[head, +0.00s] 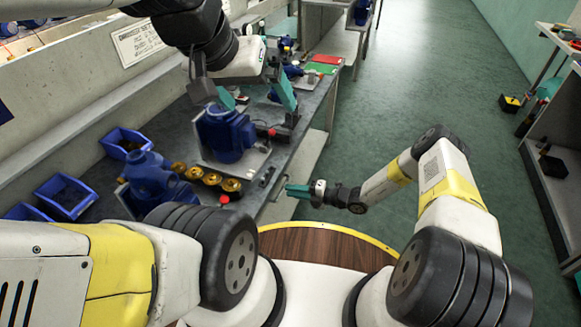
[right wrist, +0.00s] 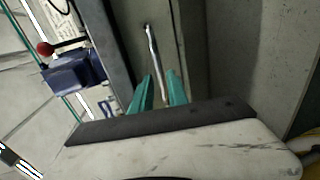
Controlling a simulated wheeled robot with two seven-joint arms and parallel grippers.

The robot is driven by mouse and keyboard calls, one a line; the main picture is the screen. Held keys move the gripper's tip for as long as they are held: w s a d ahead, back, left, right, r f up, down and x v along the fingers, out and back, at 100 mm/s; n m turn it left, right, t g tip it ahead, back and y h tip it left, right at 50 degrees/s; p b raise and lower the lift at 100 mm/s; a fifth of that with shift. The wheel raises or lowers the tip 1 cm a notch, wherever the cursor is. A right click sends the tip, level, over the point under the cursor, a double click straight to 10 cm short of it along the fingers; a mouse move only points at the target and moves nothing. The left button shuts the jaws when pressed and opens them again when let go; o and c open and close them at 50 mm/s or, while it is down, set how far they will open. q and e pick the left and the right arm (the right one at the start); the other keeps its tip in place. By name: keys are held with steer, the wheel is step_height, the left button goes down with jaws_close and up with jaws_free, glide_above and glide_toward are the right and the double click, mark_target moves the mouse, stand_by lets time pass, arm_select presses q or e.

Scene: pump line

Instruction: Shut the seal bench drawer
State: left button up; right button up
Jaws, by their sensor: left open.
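The seal bench (head: 305,132) runs along the left in the head view, with pale fronts below its dark top. In the right wrist view a long metal handle (right wrist: 153,50) stands on a grey front (right wrist: 183,45), which seems to be the drawer's. My right gripper (head: 290,190) is beside the bench front in the head view. In the right wrist view its teal fingers (right wrist: 160,82) are apart, with the handle between them and gaps showing. How far the drawer stands out cannot be told. My left gripper (head: 256,97) is open above the bench top, over a blue pump.
The blue pump (head: 226,136) stands on a plate on the bench, near a row of brass parts (head: 211,179) and blue bins (head: 66,195). Red and green pads (head: 322,66) lie farther back.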

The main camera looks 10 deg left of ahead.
steer(key=shift+v, duration=1.45)
steer(key=s+d+r+n+g+h, duration=0.1)
steer(key=d+r+n+h, duration=0.15)
steer(key=r+n, duration=0.65)
steer(key=s+d+r+n+g+h, duration=0.15)
steer(key=d+r+n, duration=0.35)
steer(key=r, duration=0.9)
steer(key=s+d+r+n+g+h, duration=0.1)
steer(key=d+r+n+h, duration=0.15)
steer(key=r+n, duration=0.7)
steer(key=s+d+r+n+t+h, duration=0.3)
steer(key=s+d+r+n, duration=0.3)
steer(key=s+r, duration=0.4)
steer(key=s+d+r+n+t+h, duration=0.3)
steer(key=s+d+r+n, duration=0.4)
steer(key=s+r+n, duration=0.2)
steer(key=shift+s+r+t+h, duration=0.35)
steer(key=shift+s, duration=0.75)
